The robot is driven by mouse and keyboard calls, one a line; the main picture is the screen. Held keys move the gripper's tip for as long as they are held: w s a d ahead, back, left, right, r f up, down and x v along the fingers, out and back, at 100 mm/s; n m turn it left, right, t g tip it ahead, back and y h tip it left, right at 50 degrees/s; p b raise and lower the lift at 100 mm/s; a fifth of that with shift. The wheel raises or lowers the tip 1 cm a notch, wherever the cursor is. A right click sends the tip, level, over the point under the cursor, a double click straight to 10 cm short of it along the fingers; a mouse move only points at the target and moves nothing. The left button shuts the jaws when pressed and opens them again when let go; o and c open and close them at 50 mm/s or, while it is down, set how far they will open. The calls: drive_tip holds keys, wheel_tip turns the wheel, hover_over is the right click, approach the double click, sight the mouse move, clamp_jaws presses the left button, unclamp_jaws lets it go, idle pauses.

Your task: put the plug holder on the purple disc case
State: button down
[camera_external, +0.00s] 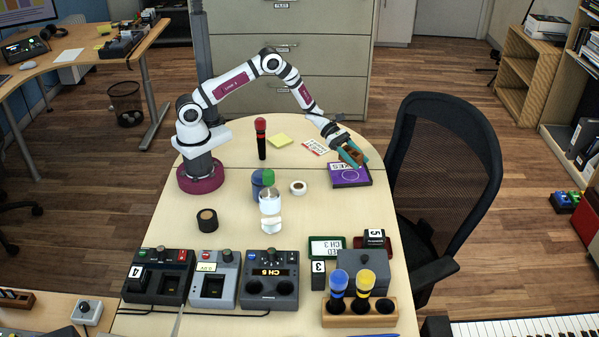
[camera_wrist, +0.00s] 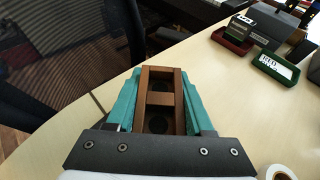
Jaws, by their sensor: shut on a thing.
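My gripper (camera_external: 350,153) is at the table's right side with its teal fingers shut on the brown wooden plug holder (camera_external: 354,157). In the wrist view the plug holder (camera_wrist: 161,98) is an open frame with a crossbar, gripped on both sides by the fingers (camera_wrist: 160,100). The purple disc case (camera_external: 350,180) lies flat near the right table edge. The gripper and plug holder overlap the case's far part in the external view. I cannot tell whether the holder touches the case. The case cannot be made out in the wrist view.
A card (camera_external: 315,146) lies behind. A black chair (camera_external: 445,170) is close on the right. The table between the case and the front trays is clear.

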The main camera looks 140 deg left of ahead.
sight(356, 175)
drive_tip(key=shift+f, duration=2)
drive_tip(key=shift+c, duration=1.4)
unclamp_jaws()
drive_tip(key=shift+f, duration=0.1)
